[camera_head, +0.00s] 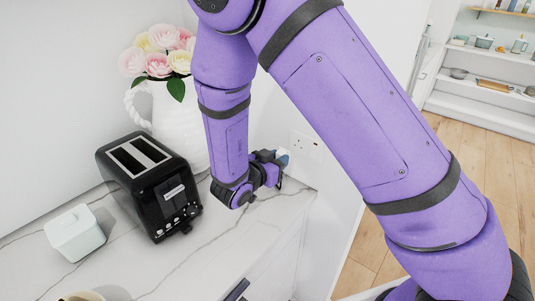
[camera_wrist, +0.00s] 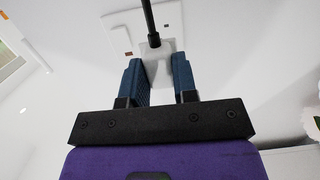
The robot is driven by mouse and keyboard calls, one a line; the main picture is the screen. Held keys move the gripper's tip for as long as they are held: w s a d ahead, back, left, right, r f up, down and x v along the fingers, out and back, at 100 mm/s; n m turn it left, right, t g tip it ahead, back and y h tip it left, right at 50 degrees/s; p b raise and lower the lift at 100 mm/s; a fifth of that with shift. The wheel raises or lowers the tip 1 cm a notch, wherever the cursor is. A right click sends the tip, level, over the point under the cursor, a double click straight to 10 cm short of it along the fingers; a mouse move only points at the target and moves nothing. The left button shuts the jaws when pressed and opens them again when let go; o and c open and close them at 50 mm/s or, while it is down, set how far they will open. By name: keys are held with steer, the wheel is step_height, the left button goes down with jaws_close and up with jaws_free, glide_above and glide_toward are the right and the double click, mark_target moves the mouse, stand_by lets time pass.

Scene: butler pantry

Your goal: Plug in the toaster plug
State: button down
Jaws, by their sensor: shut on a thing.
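The black toaster (camera_head: 150,190) stands on the marble counter with two slots on top. A white wall socket (camera_head: 304,146) is on the wall at the counter's right end; its plate (camera_wrist: 117,32) also shows in the wrist view. My gripper (camera_head: 282,158) is close to this socket. In the wrist view, my gripper's blue fingers (camera_wrist: 160,66) are shut on the white plug (camera_wrist: 158,51), whose black cord (camera_wrist: 149,20) runs up. The plug is right at the socket plate; its pins are hidden, and I cannot tell whether they are inside.
A white vase (camera_head: 178,115) with pink and cream roses stands behind the toaster, close to my arm. A small white lidded box (camera_head: 74,233) is left of the toaster. The counter (camera_head: 240,235) is clear in front of my gripper, with its edge at the right.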

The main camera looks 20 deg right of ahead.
mark_target(279, 156)
steer(key=shift+d, duration=0.1)
stand_by(0.4)
steer(key=shift+r+x, duration=0.2)
steer(key=shift+x, duration=1.2)
steer(key=shift+r+x, duration=0.2)
steer(key=shift+x, duration=1.15)
steer(key=shift+w+d, duration=0.35)
steer(key=shift+d, duration=0.2)
steer(key=c, duration=0.8)
jaws_free()
steer(key=v, duration=1.1)
steer(key=shift+w, duration=0.15)
